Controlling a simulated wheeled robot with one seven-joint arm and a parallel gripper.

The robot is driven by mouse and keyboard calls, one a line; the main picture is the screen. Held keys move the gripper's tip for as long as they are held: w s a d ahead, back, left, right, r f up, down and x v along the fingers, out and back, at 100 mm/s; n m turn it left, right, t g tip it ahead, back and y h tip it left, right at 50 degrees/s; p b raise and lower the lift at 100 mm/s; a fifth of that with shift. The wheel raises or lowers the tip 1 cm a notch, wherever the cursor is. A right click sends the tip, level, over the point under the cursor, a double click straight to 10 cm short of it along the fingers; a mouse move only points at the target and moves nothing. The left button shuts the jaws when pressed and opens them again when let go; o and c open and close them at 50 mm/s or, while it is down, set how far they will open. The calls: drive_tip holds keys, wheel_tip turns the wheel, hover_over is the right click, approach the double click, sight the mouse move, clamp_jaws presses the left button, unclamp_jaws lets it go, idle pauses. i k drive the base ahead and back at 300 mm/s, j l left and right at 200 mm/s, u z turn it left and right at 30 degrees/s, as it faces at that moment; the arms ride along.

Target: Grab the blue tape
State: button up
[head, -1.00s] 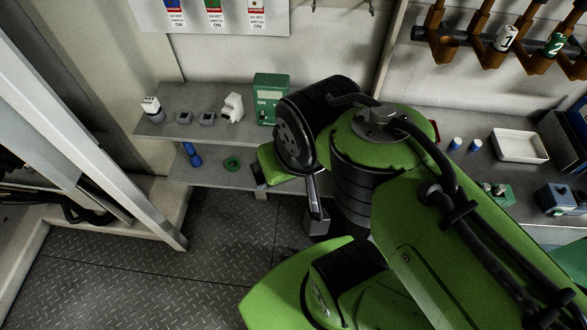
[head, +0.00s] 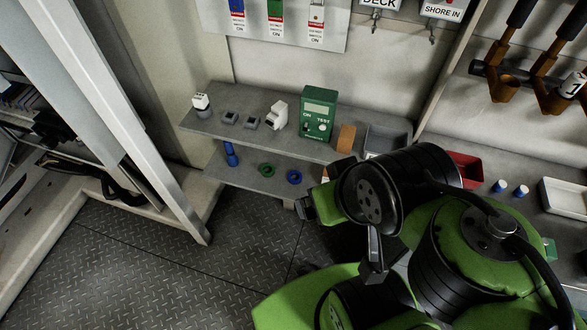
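The blue tape (head: 294,177) is a small ring lying on the lower shelf (head: 222,172), to the right of a green tape ring (head: 267,170). My gripper (head: 306,208) shows only in part at the left end of my green and black arm, just below and right of the blue tape and apart from it in the picture. Its fingertips are too small and too covered to show whether they are open or shut. I see nothing held in it.
A blue object (head: 231,154) stands at the left of the lower shelf. The upper shelf (head: 253,106) above holds a green tester (head: 318,113), a white device (head: 277,115) and small grey blocks. A slanted white frame post (head: 150,150) is at left. The floor in front is clear.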

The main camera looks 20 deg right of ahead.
sight(295, 172)
drive_tip(key=i+j, duration=0.1)
drive_tip(key=j, duration=0.35)
drive_tip(key=i+j+z, duration=0.1)
drive_tip(key=j, duration=0.3)
drive_tip(key=i+j, duration=0.15)
drive_tip(key=i, duration=0.3)
